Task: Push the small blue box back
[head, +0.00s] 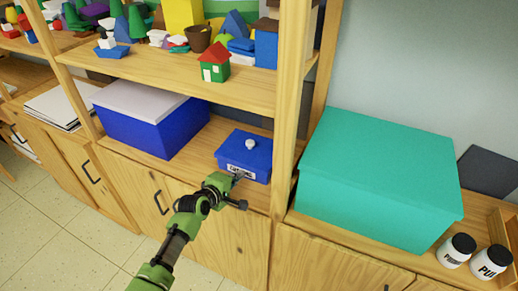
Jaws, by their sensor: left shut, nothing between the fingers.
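The small blue box (246,152) has a white knob on its lid and a white label on its front. It sits on the lower shelf, between a larger blue box and the shelf's right upright. My left gripper (239,177) is shut and empty. Its tip is at the front of the small box by the label, and I cannot tell whether it touches. The gripper hides part of the box's lower left front. My right gripper is not in view.
The larger blue box (140,125) with a pale lid stands to the left. The wooden upright (287,105) is close on the right. A big teal box (375,180) and two white jars (457,250) stand further right. Toys fill the shelf (170,78) above.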

